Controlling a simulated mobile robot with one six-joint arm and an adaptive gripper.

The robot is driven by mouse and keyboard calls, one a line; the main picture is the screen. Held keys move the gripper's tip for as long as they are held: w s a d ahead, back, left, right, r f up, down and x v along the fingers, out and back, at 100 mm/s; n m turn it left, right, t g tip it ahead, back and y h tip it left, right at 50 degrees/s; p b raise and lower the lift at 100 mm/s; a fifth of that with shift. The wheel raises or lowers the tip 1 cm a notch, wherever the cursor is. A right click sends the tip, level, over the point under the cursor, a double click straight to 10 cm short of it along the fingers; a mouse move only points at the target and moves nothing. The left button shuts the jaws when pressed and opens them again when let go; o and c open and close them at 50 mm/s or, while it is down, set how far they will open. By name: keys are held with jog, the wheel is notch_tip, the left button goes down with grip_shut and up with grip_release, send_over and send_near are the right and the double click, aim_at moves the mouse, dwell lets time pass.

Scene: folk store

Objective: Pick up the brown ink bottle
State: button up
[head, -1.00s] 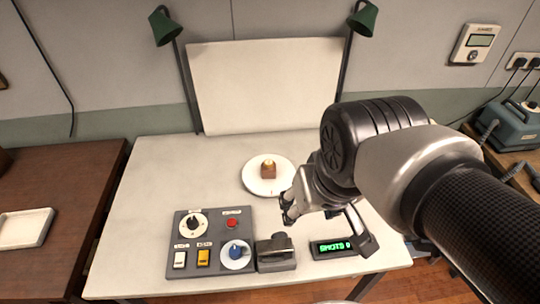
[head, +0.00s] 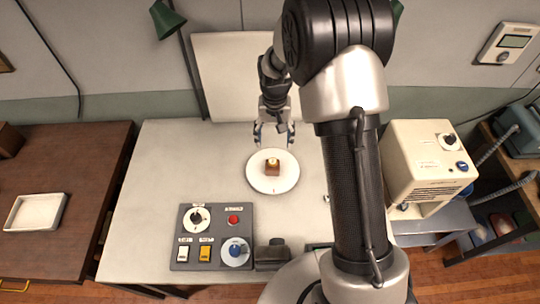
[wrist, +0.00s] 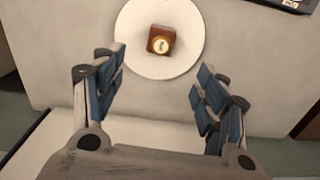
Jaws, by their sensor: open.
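The brown ink bottle (head: 272,168) is a small squarish brown block with a pale gold round top. It stands on a round white plate (head: 287,182) on the pale table. In the wrist view the bottle (wrist: 161,42) shows from above on the plate (wrist: 133,50), ahead of the fingers. My gripper (head: 274,142) is open and empty. It is at the plate's far edge, apart from the bottle. Its blue-padded fingers (wrist: 158,92) are spread wide in the wrist view, with bare table between them.
A grey control panel (head: 214,222) with knobs and switches sits at the table's front. A white backboard (head: 225,85) and green lamp (head: 167,19) stand behind. A cream machine (head: 425,160) stands at right. A white tray (head: 36,212) lies on the brown left table.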

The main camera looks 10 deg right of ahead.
aim_at(273, 161)
notch_tip(273, 161, down, 11)
jog(key=shift+s+b, duration=0.1)
jog(key=shift+b, duration=0.4)
jog(key=f, duration=0.5)
jog(key=shift+w+a+f, duration=0.1)
jog(key=shift+w+f, duration=0.2)
jog(key=shift+w, duration=0.1)
jog(key=shift+c, duration=0.4)
jog(key=c, duration=1.2)
jog(key=shift+o, duration=0.2)
jog(key=shift+r, duration=0.1)
